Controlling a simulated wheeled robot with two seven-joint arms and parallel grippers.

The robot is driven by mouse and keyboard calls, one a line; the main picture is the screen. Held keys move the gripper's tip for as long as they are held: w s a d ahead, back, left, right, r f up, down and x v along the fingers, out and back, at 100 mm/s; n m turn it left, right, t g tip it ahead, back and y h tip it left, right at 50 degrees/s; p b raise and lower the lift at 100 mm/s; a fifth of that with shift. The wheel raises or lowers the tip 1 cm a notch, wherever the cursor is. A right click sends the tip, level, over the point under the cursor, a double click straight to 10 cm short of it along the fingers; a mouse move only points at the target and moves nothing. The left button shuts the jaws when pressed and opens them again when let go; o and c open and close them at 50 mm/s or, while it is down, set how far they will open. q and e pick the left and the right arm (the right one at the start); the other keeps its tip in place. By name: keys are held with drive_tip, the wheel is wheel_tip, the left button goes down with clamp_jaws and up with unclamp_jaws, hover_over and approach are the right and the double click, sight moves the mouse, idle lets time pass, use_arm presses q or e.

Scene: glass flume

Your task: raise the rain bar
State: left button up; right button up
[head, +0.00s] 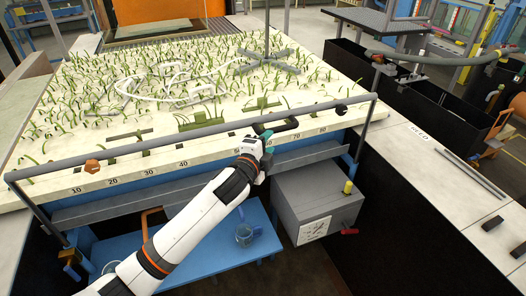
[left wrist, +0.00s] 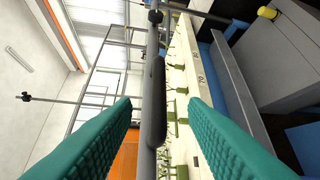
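The rain bar (head: 150,146) is a long grey tube across the front of the pale planted bed, on a thin post at each end. A dark thick grip (head: 262,127) sits on the bar right of its middle. My left gripper (head: 266,142) is just in front of this grip. In the left wrist view the two teal fingers of the left gripper (left wrist: 162,115) are spread apart. The dark grip (left wrist: 154,90) lies ahead, lined up with the gap between them, and no finger visibly touches it. My right gripper is not in view.
The bed (head: 95,110) carries many green shoots and a number scale along its front edge. A grey box (head: 315,200) with a yellow knob and red handle hangs below at right. A blue bench (head: 205,250) stands under the bed. Black bins (head: 440,100) stand at right.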

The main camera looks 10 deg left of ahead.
use_arm(q)
drive_tip(key=shift+v, duration=1.2)
drive_tip(key=s+a+f+n+g+y+b, duration=0.1)
drive_tip(key=s+a+f+n+g+b, duration=0.3)
drive_tip(key=f, duration=1.1)
drive_tip(key=s+a+f+n+g+y+p, duration=0.15)
drive_tip(key=s+f, duration=0.45)
drive_tip(key=f, duration=1)
drive_tip(key=s+a+f+n+g+y+b, duration=0.1)
drive_tip(key=s+a+f+n+g+b, duration=0.25)
drive_tip(key=f, duration=1.15)
drive_tip(key=s+a+f+n+g, duration=0.1)
drive_tip(key=s+f+n, duration=0.1)
drive_tip(key=s+f, duration=0.7)
drive_tip(key=s+f+n+g, duration=0.2)
drive_tip(key=s+f, duration=0.5)
drive_tip(key=s, duration=0.5)
drive_tip(key=s+f+n+g, duration=0.1)
drive_tip(key=s+f, duration=0.2)
drive_tip(key=s, duration=0.7)
drive_tip(key=s+f+n+g+b, duration=0.1)
drive_tip(key=s+f+n+g, duration=0.1)
drive_tip(key=s, duration=0.8)
drive_tip(key=shift+f+b, duration=0.3)
drive_tip(key=shift+f, duration=0.3)
drive_tip(key=shift+a, duration=0.1)
